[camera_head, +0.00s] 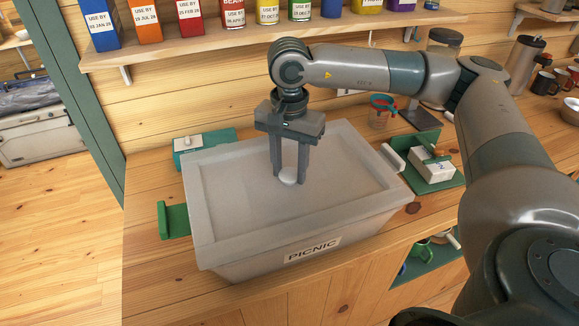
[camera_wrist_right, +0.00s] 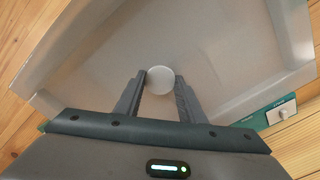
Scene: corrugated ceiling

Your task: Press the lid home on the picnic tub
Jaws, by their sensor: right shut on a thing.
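The picnic tub (camera_head: 262,267) is a pale grey box with a PICNIC label on its front, standing on the wooden counter. Its pale lid (camera_head: 235,195) lies over the top; I cannot tell whether the edges are fully seated. A round white knob (camera_head: 288,178) sits near the lid's middle. My right gripper (camera_head: 289,180) points down from above, its two fingers shut on the knob. In the right wrist view the knob (camera_wrist_right: 160,80) shows between the fingertips, with the lid (camera_wrist_right: 225,45) around it. My left gripper is not in view.
A teal box (camera_head: 205,148) stands behind left, and a green holder (camera_head: 437,176) with a white block is at right. A shelf of dated boxes and jars runs above.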

